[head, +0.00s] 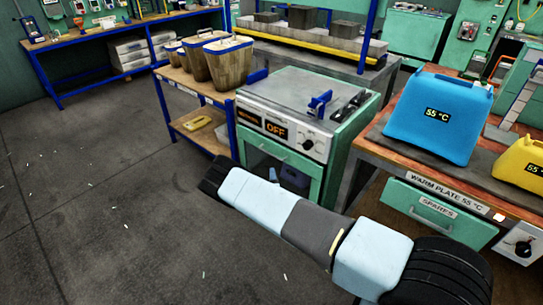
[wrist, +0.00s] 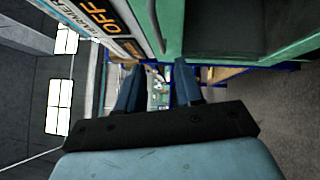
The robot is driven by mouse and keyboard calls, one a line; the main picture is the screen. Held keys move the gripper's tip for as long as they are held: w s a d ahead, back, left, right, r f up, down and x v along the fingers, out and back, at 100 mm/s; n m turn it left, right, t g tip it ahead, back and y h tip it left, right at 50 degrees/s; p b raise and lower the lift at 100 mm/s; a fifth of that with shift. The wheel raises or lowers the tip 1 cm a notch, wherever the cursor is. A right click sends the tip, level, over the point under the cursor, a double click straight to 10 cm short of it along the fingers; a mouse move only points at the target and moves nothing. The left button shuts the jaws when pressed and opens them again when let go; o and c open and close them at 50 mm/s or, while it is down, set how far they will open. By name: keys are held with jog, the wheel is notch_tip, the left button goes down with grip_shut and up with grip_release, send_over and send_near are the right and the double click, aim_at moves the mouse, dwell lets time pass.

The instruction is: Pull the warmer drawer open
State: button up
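The warmer (head: 300,115) is a grey-topped green cabinet with a display reading OFF. Below its panel is a green front (head: 316,178), where a pale bar like a handle shows. My arm hides its lower part. In the wrist view, the warmer's panel (wrist: 95,28) runs along the top left and a green surface (wrist: 255,30) fills the top right. My gripper (wrist: 158,88) shows two dark blue fingers with a clear gap and nothing between them. It points along the warmer's front. In the head view it is mostly hidden; a small dark blue shape beside my arm may be part of it.
A wooden shelf cart (head: 185,90) with several bins stands left of the warmer. At right, a bench holds a blue container (head: 437,118) and a yellow one (head: 522,165), above a green SPARES drawer (head: 438,212). Open floor (head: 90,190) lies at left.

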aim_at(272, 155)
jog(key=w, duration=0.4)
jog(key=w+a+r, duration=0.1)
jog(key=w, duration=0.4)
jog(key=w+r, duration=0.1)
jog(key=w, duration=0.3)
jog(key=shift+w+a, duration=0.15)
jog(key=shift+a, duration=0.1)
grip_shut()
